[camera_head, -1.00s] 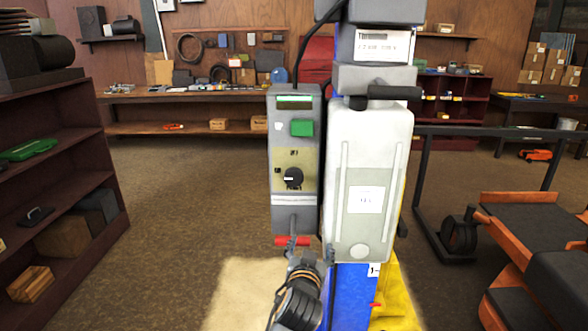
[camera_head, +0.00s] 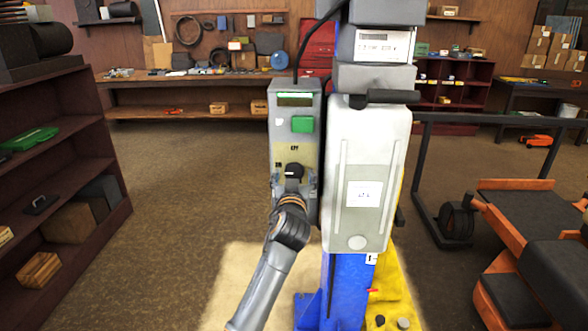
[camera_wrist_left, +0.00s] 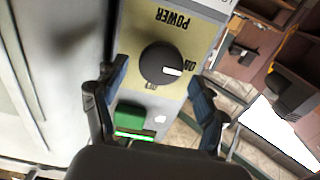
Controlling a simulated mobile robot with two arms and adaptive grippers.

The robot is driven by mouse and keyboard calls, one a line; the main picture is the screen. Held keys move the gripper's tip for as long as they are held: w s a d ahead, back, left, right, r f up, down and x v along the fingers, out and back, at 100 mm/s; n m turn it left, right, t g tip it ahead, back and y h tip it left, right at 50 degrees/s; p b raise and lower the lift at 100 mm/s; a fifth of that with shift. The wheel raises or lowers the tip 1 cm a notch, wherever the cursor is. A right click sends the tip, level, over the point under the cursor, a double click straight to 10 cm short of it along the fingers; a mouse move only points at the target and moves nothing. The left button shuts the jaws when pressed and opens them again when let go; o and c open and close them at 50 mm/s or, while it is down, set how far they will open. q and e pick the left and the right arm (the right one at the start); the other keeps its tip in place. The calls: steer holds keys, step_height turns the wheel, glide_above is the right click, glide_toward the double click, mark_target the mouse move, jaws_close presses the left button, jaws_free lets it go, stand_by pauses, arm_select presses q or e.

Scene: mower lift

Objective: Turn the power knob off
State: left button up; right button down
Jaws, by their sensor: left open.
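The power knob (camera_head: 293,169) is a round black knob on the grey control box (camera_head: 282,108), left of the white cover in the head view. In the left wrist view the knob (camera_wrist_left: 160,62) appears upside down, and its white mark points right at the ON label. The OFF label (camera_head: 294,148) shows above the knob in the head view. My left gripper (camera_head: 293,182) is in front of the knob. In the left wrist view its fingers (camera_wrist_left: 159,80) are open, one on each side of the knob, with gaps to it. My right gripper is not in view.
A green button (camera_head: 302,124) and a display (camera_head: 295,99) sit above the knob. The white cover (camera_head: 364,130) and blue column (camera_head: 350,283) stand close on the right. Dark red shelves (camera_head: 62,165) stand at the left, with open floor between.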

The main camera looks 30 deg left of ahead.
arm_select(q)
steer(key=shift+x, duration=0.85)
steer(key=c, duration=1.1)
